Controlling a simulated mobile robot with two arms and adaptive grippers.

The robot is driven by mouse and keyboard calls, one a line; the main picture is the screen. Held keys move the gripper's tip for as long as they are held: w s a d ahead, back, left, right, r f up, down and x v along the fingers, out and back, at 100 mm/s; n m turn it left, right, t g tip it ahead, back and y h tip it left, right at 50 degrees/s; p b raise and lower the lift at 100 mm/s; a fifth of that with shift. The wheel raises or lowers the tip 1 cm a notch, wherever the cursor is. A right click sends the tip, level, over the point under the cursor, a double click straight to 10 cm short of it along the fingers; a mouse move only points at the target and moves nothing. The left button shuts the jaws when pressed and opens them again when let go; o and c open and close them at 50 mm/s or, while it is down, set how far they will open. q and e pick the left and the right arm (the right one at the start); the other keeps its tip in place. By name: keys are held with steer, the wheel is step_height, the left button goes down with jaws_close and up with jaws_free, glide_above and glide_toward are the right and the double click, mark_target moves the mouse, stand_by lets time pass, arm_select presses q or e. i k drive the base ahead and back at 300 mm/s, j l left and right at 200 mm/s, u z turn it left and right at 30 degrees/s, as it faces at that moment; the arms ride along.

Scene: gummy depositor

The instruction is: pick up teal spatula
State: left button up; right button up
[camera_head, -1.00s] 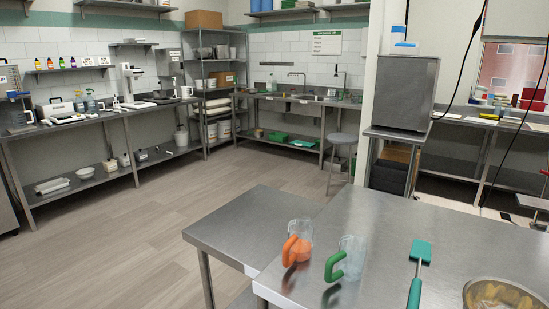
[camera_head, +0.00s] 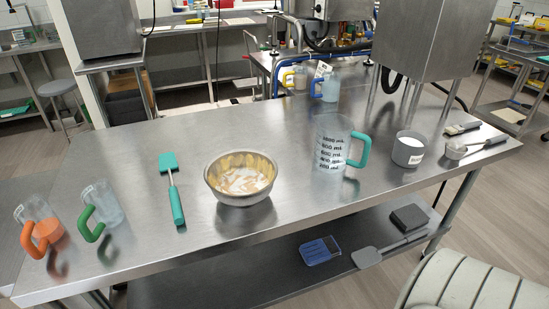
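The teal spatula (camera_head: 172,188) lies flat on the steel table (camera_head: 270,239), left of the middle. Its wide head points to the back and its handle to the front. It lies between the green-handled jug (camera_head: 105,208) on its left and a metal bowl (camera_head: 241,179) on its right, touching neither. Neither of my grippers shows in the head view.
An orange-handled jug (camera_head: 39,226) stands near the table's left end. The lower shelf (camera_head: 240,283) holds a grey spatula (camera_head: 386,252).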

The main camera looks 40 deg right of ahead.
mark_target(167, 162)
steer(key=z, duration=1.05)
steer(key=k+l, duration=0.1)
steer(key=l, duration=0.45)
steer(key=z, duration=0.05)
